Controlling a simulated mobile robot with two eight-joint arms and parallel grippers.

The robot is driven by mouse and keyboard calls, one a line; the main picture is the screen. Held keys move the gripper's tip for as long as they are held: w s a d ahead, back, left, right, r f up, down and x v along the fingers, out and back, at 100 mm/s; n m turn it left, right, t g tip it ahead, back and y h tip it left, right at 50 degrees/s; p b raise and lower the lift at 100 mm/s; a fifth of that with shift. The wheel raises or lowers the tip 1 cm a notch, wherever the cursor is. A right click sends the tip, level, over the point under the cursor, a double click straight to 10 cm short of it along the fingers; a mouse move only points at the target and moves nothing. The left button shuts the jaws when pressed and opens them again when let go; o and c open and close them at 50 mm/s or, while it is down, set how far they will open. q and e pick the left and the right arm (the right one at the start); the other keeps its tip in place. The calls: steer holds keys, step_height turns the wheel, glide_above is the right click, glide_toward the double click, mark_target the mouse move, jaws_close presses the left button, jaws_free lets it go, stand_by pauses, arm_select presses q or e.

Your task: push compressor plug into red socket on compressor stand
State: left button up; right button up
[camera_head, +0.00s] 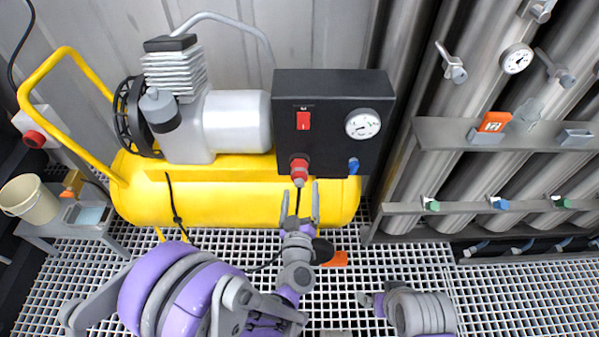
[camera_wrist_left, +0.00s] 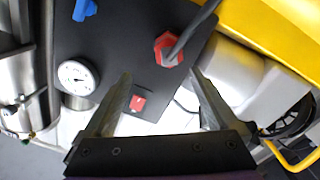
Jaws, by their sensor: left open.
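The compressor has a yellow tank (camera_head: 235,200) and a black control box (camera_head: 333,100). The red socket (camera_head: 299,168) sits low on the box front; in the left wrist view it is a red hexagonal fitting (camera_wrist_left: 162,46). A dark grey plug or cable end (camera_wrist_left: 190,34) stands at the socket and appears seated in it; exact depth cannot be told. A black cord hangs below it. My left gripper (camera_head: 300,200) is open just below the socket, its fingers either side of the cord in the head view. In the wrist view the socket lies beyond the fingertips (camera_wrist_left: 160,78). My right gripper is not clearly visible.
A red switch (camera_head: 303,120), a gauge (camera_head: 363,124) and a blue fitting (camera_head: 353,166) are on the box. A bucket (camera_head: 30,198) stands at left on a small table. Metal vessels with a shelf (camera_head: 440,135) stand at right. An orange object (camera_head: 336,259) lies on the grating.

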mark_target(299, 187)
arm_select(q)
step_height(299, 187, down, 2)
steer(key=shift+s+a+f+n+y, duration=0.1)
steer(key=shift+s+n+y, duration=0.05)
steer(key=shift+n+y, duration=0.3)
steer(key=shift+w+p, duration=0.35)
steer(key=shift+w, duration=4.2)
steer(key=shift+c, duration=0.3)
jaws_close()
steer(key=shift+s, duration=0.15)
steer(key=shift+s+b, duration=0.55)
steer(key=shift+s, duration=2.3)
